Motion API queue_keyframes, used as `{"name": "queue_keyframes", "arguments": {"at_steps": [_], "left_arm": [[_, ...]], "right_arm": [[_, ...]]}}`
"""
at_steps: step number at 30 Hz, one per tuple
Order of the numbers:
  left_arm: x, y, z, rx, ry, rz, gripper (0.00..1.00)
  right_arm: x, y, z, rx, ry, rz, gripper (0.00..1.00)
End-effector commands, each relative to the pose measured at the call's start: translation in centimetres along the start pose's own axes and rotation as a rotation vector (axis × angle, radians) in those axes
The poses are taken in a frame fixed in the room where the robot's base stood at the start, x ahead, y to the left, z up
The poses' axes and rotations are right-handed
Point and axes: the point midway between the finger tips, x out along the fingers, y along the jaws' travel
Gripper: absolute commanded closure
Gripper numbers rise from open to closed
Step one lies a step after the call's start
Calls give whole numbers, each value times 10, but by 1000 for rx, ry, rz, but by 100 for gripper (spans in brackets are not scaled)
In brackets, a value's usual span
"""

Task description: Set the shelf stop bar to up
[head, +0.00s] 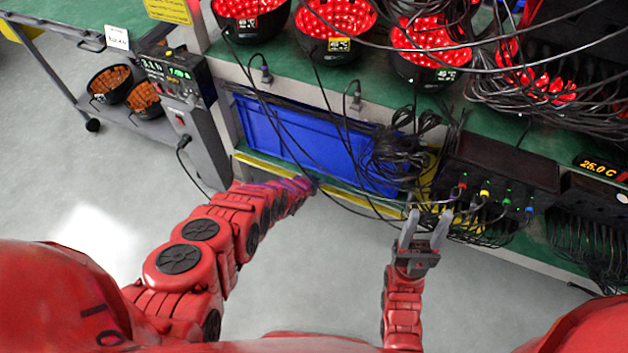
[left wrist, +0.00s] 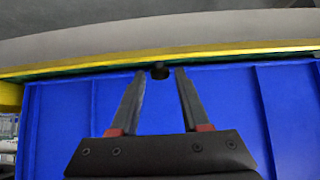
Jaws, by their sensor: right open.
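The shelf stop bar appears to be the long yellow bar (head: 258,165) along the shelf's front edge, low in front of the blue bin (head: 285,137). The yellow bar (left wrist: 235,51) also crosses the top of the left wrist view. My right gripper (head: 428,214) is open and empty, near the cable ports.
Black cables (head: 400,150) hang over the bin's right part. Several colored plugs sit in a black unit (head: 500,170) at the right. Red-lit bowls (head: 335,25) stand on the shelf above. A grey power box (head: 195,130) stands left of the bin. The floor in front is clear.

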Motion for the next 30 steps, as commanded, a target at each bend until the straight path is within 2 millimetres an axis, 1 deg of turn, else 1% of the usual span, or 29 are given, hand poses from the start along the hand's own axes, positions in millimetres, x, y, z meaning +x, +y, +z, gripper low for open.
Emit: {"name": "queue_keyframes", "arguments": {"at_steps": [1, 7, 13, 17, 20, 23, 28, 30], "left_arm": [[0, 0, 0, 0, 0, 0, 64], [0, 0, 0, 0, 0, 0, 100], [0, 0, 0, 0, -1, 0, 100], [4, 1, -1, -3, -25, 1, 100], [8, 0, -4, -4, -68, 1, 100], [12, 1, -8, -7, -113, 3, 100], [17, 4, -13, -9, -185, 8, 100], [18, 2, -13, -2, -219, 2, 100]], "right_arm": [[0, 0, 0, 0, 0, 0, 50], [0, 0, 0, 0, 0, 0, 50], [-1, 0, 0, 0, 0, 0, 50], [-10, 0, 2, 0, 0, 0, 50], [-22, -1, 4, 0, 0, 0, 50], [-39, -2, 7, 0, 0, 0, 50], [-75, -4, 13, 0, 0, 0, 50], [-88, -4, 15, 0, 0, 0, 50]]}}
